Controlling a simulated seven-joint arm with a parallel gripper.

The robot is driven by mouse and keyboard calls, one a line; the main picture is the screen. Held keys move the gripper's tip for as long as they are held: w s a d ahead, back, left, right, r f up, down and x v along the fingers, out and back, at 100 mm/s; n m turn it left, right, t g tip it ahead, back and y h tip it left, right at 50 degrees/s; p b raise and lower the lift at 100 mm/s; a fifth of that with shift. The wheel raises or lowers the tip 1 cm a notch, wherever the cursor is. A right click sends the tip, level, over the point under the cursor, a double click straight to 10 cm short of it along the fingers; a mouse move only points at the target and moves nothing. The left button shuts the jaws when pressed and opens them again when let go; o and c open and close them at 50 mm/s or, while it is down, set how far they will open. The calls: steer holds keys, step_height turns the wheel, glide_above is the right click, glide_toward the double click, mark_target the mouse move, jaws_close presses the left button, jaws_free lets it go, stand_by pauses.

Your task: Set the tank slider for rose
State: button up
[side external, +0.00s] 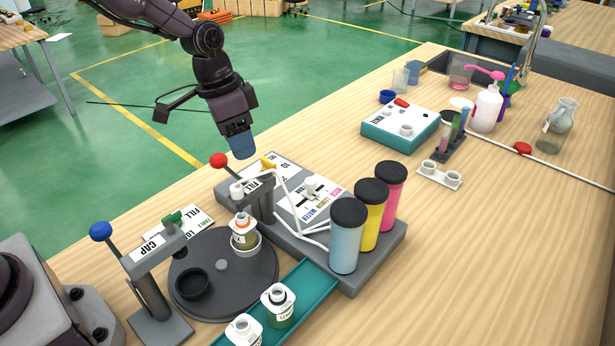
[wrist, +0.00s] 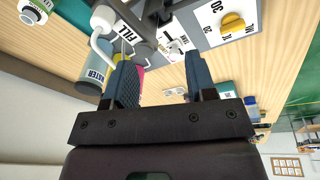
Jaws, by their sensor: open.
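The tank slider (side external: 311,188) is a small pale knob on a white panel with rose, lemon and water labels. It appears near the middle of its track; I cannot tell exactly which label it lines up with. The panel also shows at the top of the wrist view (wrist: 180,45), partly cut off. My gripper (side external: 242,150) is open and empty, above and to the left of the panel, near the yellow dial (side external: 268,163). Its blue fingers (wrist: 162,78) point toward the machine and touch nothing visible. The pink tank (side external: 389,185) stands at the machine's right end.
The yellow tank (side external: 368,212) and blue water tank (side external: 346,240) stand beside the panel. The red-knobbed fill lever (side external: 219,161) and white tubes (side external: 290,215) rise close by. A bottle (side external: 244,232) sits on the dark turntable (side external: 222,290).

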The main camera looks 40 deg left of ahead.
mark_target(309, 180)
steer(key=w+d+f+m+t+h, duration=0.15)
steer(key=w+m, duration=0.25)
steer(key=w, duration=0.4)
steer(key=shift+t, duration=0.25)
steer(key=x, duration=1.2)
steer(key=shift+w+d+f, duration=0.1)
steer(key=shift+d+f, duration=0.15)
steer(key=shift+f, duration=0.05)
steer(key=shift+c, duration=0.4)
